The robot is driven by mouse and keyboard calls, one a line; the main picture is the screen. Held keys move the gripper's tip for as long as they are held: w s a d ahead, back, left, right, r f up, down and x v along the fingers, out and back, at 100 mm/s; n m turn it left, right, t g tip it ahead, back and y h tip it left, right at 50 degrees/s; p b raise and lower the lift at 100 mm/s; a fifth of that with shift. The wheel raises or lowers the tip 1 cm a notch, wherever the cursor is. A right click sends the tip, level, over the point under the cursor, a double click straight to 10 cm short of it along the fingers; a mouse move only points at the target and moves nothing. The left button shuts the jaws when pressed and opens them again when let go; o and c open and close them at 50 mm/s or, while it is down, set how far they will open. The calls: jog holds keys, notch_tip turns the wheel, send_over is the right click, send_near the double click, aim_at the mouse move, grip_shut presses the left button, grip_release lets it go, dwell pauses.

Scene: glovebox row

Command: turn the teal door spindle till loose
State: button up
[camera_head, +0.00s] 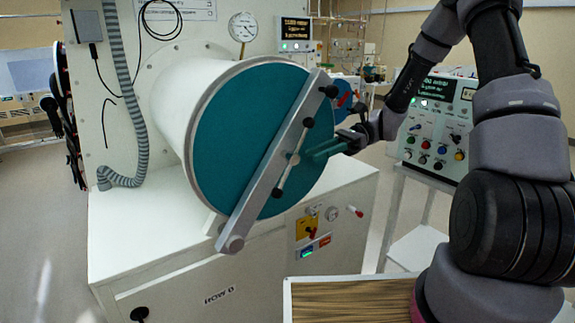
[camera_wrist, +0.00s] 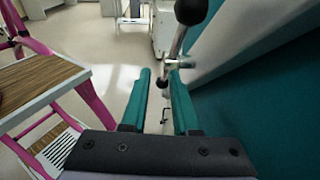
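The round teal door (camera_head: 240,130) closes the white cylindrical port, and a grey clamp bar (camera_head: 262,180) crosses it diagonally. The door's spindle (camera_head: 294,158) is at the bar's middle, with a thin metal cross-handle ending in black knobs (camera_head: 308,122). My gripper (camera_head: 312,153) is at the spindle, its teal fingers pointing left toward it.
A wood-topped cart (camera_head: 345,300) stands in front at the lower right; its pink frame shows in the wrist view (camera_wrist: 92,98). A control panel (camera_head: 437,125) stands behind my arm. A grey hose (camera_head: 140,130) hangs left of the port. Floor at far left is clear.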

aim_at(293, 159)
jog(key=s+a, duration=0.1)
jog(key=a, duration=0.2)
jog(key=s+a+f+m+y, duration=0.1)
jog(key=a, duration=0.2)
jog(key=s+a+y, duration=0.1)
jog(key=a, duration=0.3)
jog(key=shift+f+m, duration=0.2)
jog(key=shift+m, duration=0.1)
grip_shut()
jog(key=shift+d, duration=0.1)
dwell(1.2)
